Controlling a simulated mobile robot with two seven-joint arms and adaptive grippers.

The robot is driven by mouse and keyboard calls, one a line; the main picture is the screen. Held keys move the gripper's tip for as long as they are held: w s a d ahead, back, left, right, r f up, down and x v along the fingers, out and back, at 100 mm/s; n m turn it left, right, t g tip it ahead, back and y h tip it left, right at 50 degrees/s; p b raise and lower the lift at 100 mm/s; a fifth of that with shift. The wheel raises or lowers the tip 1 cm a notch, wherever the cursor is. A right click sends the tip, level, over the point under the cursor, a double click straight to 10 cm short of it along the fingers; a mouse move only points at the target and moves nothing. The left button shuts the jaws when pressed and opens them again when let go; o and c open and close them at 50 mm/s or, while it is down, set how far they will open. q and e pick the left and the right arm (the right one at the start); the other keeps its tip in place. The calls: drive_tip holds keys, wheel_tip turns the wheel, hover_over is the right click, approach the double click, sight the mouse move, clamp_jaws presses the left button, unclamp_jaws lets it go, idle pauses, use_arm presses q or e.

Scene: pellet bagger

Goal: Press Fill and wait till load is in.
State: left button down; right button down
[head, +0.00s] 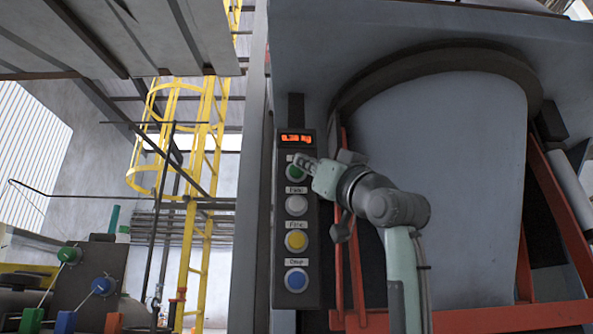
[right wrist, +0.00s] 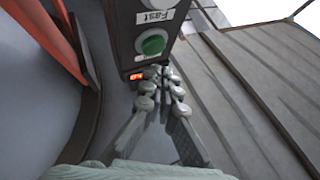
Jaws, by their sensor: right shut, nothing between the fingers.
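A dark control panel (head: 297,222) stands upright with a red lit display (head: 296,138) at its top, reading about 0.30 kg. Below it are a green button (head: 293,174), a white button (head: 297,205), a yellow button (head: 296,241) and a blue button (head: 296,280), with small labels. My right gripper (head: 303,163) is shut and empty, its tips in front of the green button's upper part. In the right wrist view the green button (right wrist: 152,42) lies just beyond the tips; I cannot tell whether they touch it. My left gripper is not in view.
A large grey rounded vessel (head: 445,150) in a red frame (head: 562,205) is right of the panel. A yellow caged ladder (head: 200,200) stands behind at left. Coloured knobs on a rack (head: 75,285) sit at lower left. Space before the lower buttons is clear.

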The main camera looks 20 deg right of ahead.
drive_tip(key=s, duration=0.2)
drive_tip(key=s+a, duration=0.1)
drive_tip(key=s, duration=0.1)
drive_tip(key=shift+s+a+b, duration=0.15)
drive_tip(key=shift+s+b, duration=0.1)
drive_tip(key=shift+b, duration=0.15)
